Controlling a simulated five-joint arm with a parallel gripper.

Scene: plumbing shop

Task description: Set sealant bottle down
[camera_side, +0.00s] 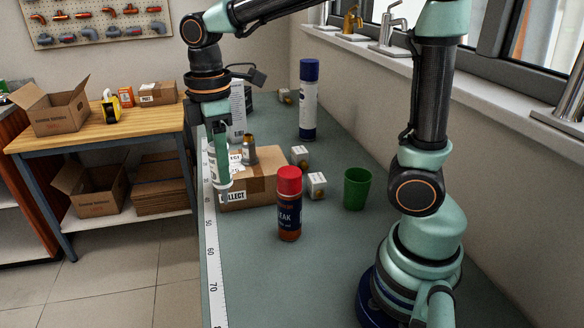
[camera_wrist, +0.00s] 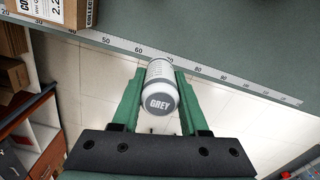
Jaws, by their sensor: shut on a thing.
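My gripper (camera_wrist: 158,95) is shut on a pale bottle with a grey end marked GREY (camera_wrist: 160,103), seen end-on between the two green fingers in the wrist view. I take it as the sealant bottle. In the side view the bottle (camera_side: 222,165) hangs roughly upright in my gripper (camera_side: 217,148), in front of the cardboard box's left end. It appears raised, near the bench's ruler edge. In the wrist view it shows against the floor just outside that edge. I cannot tell its exact height.
The grey-green bench (camera_side: 330,265) has a ruler strip (camera_side: 213,265) along its left edge. A cardboard box (camera_side: 262,185) bears a metal fitting (camera_side: 249,150). Small boxes (camera_side: 317,186), a red-capped bottle (camera_side: 289,215), a green cup (camera_side: 357,188) and a blue-capped bottle (camera_side: 308,105) stand around. Front bench is clear.

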